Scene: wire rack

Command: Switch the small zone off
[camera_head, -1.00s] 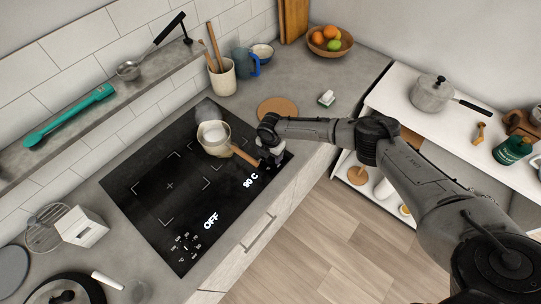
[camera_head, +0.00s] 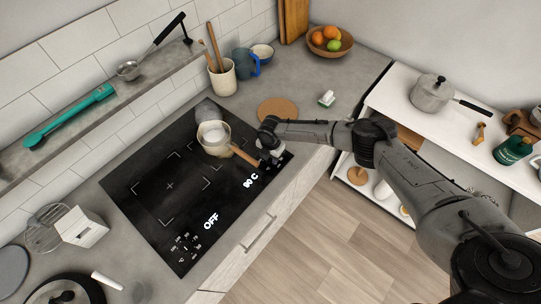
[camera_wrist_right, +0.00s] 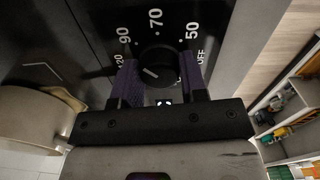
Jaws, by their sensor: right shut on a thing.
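The black hob (camera_head: 150,190) is set in the grey counter. A small pan (camera_head: 213,136) with pale contents and a wooden handle (camera_head: 245,154) stands at its far end. White displays on the hob read "90 C" (camera_head: 251,181) and "OFF" (camera_head: 211,221). My right gripper (camera_head: 276,158) is at the hob's right edge, beside the pan handle. In the right wrist view its purple-grey fingers (camera_wrist_right: 158,88) are shut on a black round knob (camera_wrist_right: 157,66), one on each side. My left gripper is not in view.
A round cork mat (camera_head: 278,109), a utensil crock (camera_head: 222,77) and a blue mug (camera_head: 246,62) stand beyond the hob. A white shelf unit (camera_head: 400,118) with a lidded pot (camera_head: 433,94) is at right. Floor (camera_head: 310,235) lies open in front.

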